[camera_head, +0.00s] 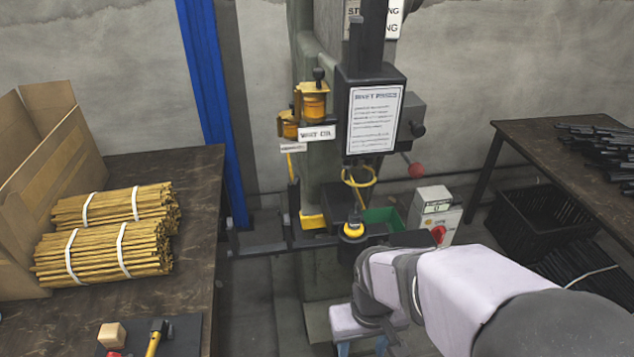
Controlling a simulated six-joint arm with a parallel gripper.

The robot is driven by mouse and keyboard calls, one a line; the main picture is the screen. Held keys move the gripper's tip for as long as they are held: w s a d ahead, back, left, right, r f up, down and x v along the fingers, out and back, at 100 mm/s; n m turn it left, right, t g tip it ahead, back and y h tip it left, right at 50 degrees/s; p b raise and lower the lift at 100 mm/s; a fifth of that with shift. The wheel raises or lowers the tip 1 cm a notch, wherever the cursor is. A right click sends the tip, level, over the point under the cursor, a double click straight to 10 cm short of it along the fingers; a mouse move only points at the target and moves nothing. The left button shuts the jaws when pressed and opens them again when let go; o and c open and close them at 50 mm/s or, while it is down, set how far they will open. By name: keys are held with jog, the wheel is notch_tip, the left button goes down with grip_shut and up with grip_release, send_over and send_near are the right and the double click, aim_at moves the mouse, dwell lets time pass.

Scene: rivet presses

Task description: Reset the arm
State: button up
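My arm reaches in from the lower right, in front of the rivet press (327,170). It bends down at a dark grey wrist. My gripper (362,349) hangs below the wrist at the bottom edge of the picture, pointing down. Its two blue fingers stand apart, with no object visible between them. The fingertips are at or past the picture edge. The gripper is in front of the foot of the press and apart from the left table.
The left table (200,200) holds tied bundles of yellow rods (105,250), a cardboard box (45,165) and a hammer (154,338). A blue post (210,100) stands behind. The right table (545,150) holds dark rods (600,150); a black crate (540,222) sits beneath.

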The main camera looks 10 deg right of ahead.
notch_tip(320, 180, up, 12)
jog(key=p, duration=1)
jog(key=shift+f+p, duration=0.2)
jog(key=shift+p, duration=0.2)
